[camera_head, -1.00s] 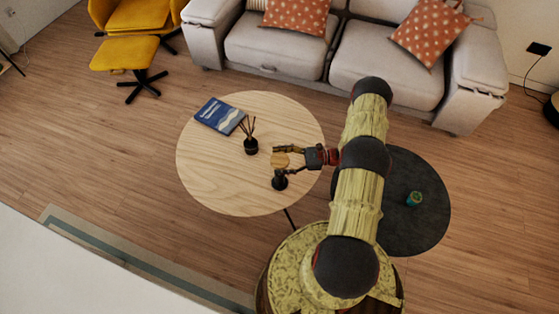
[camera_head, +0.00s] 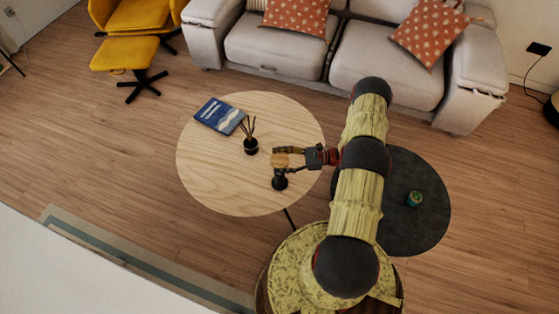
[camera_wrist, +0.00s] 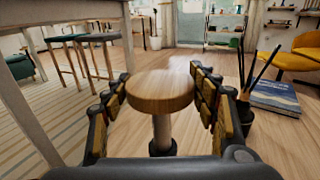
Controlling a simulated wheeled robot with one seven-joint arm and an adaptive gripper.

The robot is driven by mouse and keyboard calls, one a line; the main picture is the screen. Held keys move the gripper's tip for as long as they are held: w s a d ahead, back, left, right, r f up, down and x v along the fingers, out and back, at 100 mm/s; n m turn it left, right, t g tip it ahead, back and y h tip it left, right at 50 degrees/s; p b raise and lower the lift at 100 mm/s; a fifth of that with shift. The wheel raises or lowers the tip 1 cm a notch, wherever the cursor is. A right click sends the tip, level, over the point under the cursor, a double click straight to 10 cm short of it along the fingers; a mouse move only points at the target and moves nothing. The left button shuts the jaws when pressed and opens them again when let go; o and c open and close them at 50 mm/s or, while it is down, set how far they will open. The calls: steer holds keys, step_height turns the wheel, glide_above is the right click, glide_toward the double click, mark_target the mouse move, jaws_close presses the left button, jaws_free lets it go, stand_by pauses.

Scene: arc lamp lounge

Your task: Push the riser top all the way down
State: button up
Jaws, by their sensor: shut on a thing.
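The riser stands on the round wooden table (camera_head: 215,180), near its right edge. Its round wooden top (camera_head: 281,160) sits on a thin metal post above a black base (camera_head: 280,183). The wooden top (camera_wrist: 160,90) also fills the middle of the wrist view, with the post (camera_wrist: 162,130) below it and clear space above the base. My gripper (camera_head: 282,158) reaches in from the right at the height of the top. Its two fingers, also in the wrist view (camera_wrist: 160,82), are shut on the top's left and right sides. The post is partly hidden by the gripper.
A black reed diffuser (camera_head: 251,146) and a blue book (camera_head: 219,116) lie to the left and behind on the table. A dark round table (camera_head: 425,230) with a small green object (camera_head: 414,198) is at right. The table's left and front are clear.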

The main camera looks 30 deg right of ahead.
step_height(320, 180, down, 8)
steer(key=b, duration=0.5)
steer(key=shift+f+b, duration=0.25)
steer(key=shift+b, duration=0.05)
steer(key=o, duration=1.7)
steer(key=v, duration=1.2)
